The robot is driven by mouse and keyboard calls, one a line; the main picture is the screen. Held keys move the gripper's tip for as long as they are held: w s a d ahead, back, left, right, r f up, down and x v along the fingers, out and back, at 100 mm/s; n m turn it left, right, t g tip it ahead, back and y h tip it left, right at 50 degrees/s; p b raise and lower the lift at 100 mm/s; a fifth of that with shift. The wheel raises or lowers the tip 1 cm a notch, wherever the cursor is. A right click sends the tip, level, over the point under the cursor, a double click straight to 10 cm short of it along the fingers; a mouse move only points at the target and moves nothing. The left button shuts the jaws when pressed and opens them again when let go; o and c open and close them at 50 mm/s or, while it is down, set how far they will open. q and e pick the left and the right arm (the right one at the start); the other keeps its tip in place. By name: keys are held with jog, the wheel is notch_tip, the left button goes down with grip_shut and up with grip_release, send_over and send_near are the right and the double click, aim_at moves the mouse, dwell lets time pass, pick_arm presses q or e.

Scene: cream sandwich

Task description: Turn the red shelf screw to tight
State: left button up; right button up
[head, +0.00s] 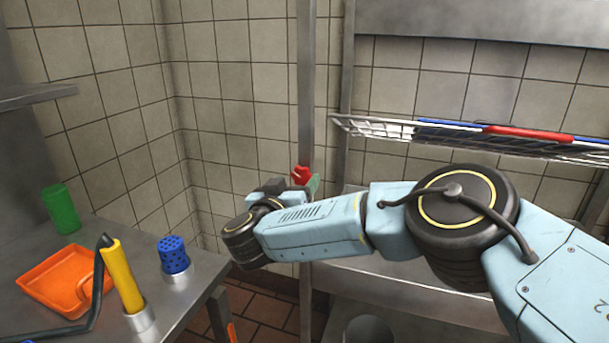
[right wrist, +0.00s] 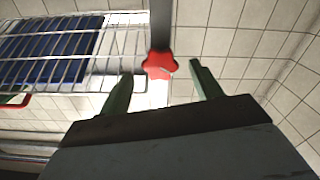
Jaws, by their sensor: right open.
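The red shelf screw (head: 300,174) is a star-shaped knob on the upright metal post. In the right wrist view the red knob (right wrist: 160,65) shows close to the line between the fingertips, nearer the left finger. My right gripper (right wrist: 157,78) is open, with one green finger on each side of the knob's position and nothing held. In the head view my right gripper (head: 310,182) is at the post beside the knob, partly hidden by my own arm. I cannot tell whether a finger touches the knob. My left gripper is not in view.
A wire shelf (head: 375,128) with blue and red items lies right of the post. A steel counter (head: 200,285) at left bears an orange dustpan (head: 40,283), a yellow-handled tool (head: 124,277), a blue perforated shaker (head: 174,254) and a green cup (head: 61,208).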

aim_at(300, 177)
jog(key=x, duration=0.4)
jog(key=shift+f+b, duration=0.1)
jog(key=shift+b, duration=0.3)
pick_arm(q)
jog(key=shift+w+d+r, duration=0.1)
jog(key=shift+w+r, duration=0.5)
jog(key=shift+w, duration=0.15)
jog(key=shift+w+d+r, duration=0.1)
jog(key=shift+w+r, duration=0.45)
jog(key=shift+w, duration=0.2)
pick_arm(e)
jog(key=shift+x, duration=1.05)
